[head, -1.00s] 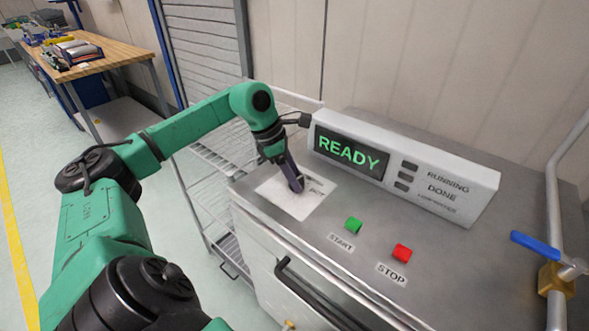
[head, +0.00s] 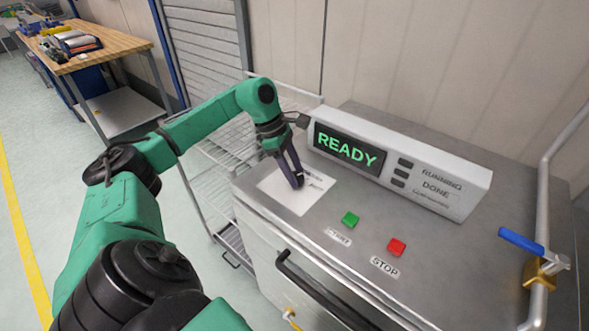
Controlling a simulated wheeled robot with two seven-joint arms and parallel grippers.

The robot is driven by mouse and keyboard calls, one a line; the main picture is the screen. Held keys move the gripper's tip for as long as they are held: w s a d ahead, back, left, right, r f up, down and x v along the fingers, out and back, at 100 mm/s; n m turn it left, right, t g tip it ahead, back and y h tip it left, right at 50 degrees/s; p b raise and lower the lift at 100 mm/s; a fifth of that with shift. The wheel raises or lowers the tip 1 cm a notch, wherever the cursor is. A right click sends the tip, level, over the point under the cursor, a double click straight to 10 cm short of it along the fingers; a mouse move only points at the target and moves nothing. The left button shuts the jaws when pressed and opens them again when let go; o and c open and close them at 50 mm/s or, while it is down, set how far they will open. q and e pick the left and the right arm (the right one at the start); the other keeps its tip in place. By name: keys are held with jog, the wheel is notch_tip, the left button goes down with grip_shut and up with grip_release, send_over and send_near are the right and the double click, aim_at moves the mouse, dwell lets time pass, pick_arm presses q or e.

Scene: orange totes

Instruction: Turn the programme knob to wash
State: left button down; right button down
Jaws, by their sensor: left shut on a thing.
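My left gripper (head: 297,182) points down over the white dial label (head: 285,203) at the left of the machine's steel top. It is shut on the programme knob, which the fingers almost wholly hide. Part of the label's print shows just right of the fingers, too small to read. The display (head: 345,149) on the white panel behind reads READY in green. My right gripper is not in view.
A green START button (head: 350,219) and a red STOP button (head: 397,246) stand right of the label. A pipe with a blue-handled valve (head: 522,240) is at the right edge. A wire rack (head: 225,150) stands left of the machine. A workbench (head: 90,45) is far left.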

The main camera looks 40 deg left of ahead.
pick_arm(q)
jog(key=shift+c, duration=1.5)
grip_release()
jog(key=v, duration=1.4)
jog(key=shift+r+p, duration=0.3)
jog(key=shift+p, duration=0.15)
jog(key=shift+s+a, duration=0.1)
